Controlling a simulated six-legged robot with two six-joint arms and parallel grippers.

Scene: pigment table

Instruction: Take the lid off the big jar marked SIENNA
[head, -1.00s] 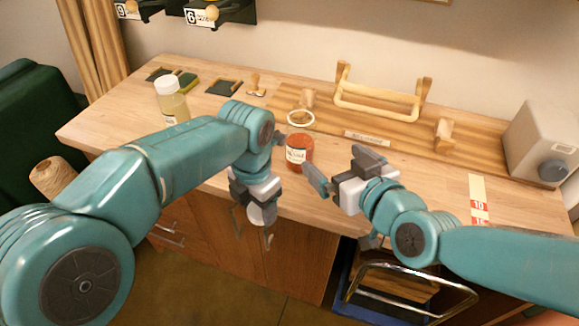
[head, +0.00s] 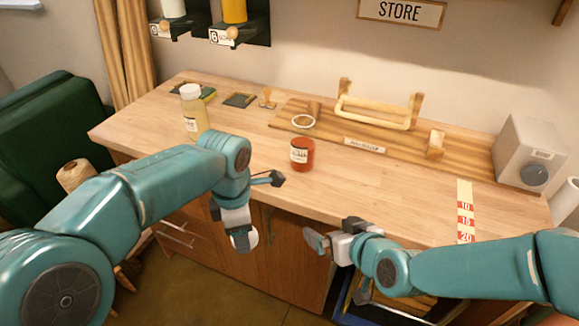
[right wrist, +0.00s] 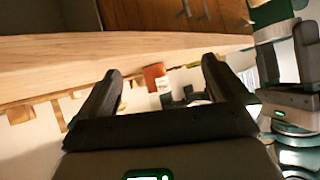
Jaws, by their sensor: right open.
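The red-orange jar (head: 302,154) with a white label stands upright near the front of the wooden table. Its label is too small to read surely. No separate lid shows on its red top. It also shows small in the right wrist view (right wrist: 153,76). My left gripper (head: 242,236) points down in front of the table edge, shut on a white round thing (head: 244,241) that looks like a lid. My right gripper (head: 320,244) is open and empty, in front of the table edge, below and right of the jar and apart from it.
A bottle with a white cap (head: 194,112) stands at the left, a grey box (head: 526,153) at the right. Free table lies right of the jar.

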